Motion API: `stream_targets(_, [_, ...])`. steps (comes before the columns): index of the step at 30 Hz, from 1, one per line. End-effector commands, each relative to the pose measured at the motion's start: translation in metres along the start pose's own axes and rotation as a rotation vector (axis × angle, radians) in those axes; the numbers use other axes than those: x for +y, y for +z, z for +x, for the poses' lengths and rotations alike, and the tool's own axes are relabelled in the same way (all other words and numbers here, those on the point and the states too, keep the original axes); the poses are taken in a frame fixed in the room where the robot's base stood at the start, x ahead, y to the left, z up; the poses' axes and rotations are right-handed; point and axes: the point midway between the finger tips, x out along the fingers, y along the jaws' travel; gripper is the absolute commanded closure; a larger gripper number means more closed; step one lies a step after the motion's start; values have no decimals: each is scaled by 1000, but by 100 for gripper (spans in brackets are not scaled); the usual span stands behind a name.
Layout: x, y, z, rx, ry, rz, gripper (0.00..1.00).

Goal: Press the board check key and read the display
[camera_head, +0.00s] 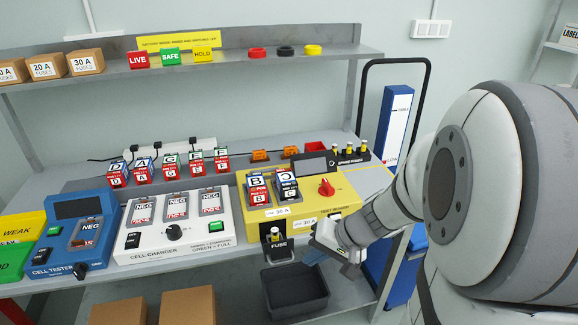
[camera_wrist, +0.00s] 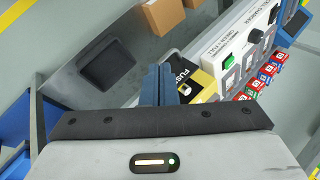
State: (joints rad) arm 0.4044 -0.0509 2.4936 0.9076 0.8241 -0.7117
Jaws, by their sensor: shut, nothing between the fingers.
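The yellow board (camera_head: 350,203) stands at the right of the bench and carries a dark display (camera_head: 313,168), a red knob (camera_head: 326,187) and two cells (camera_head: 258,190) marked B and C. I see no reading on the display. I cannot make out a key marked board check; my arm covers part of the board's right front. My gripper (camera_head: 315,258) is shut and empty, low in front of the board, right of the black fuse holder (camera_head: 276,246). In the wrist view its blue fingers (camera_wrist: 158,86) are together beside the fuse holder (camera_wrist: 186,78).
The white cell charger (camera_head: 175,235) and blue cell tester (camera_head: 75,235) stand left of the board. Several cells (camera_head: 167,168) stand behind them. A dark bin (camera_head: 296,290) sits below the bench edge. A blue trolley (camera_head: 398,115) stands at right.

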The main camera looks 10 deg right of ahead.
Motion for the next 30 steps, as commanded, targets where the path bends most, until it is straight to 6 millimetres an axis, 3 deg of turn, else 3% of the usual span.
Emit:
stream_targets(1, [21,-16,9,51,-46,80,100])
stream_targets(6, [79,-63,17,250,-136,264,100])
stream_targets(12, [130,-87,16,395,-147,381,100])
stream_targets(17, [140,-91,15,426,-145,404,100])
stream_targets(30, [135,-99,16,423,-146,401,100])
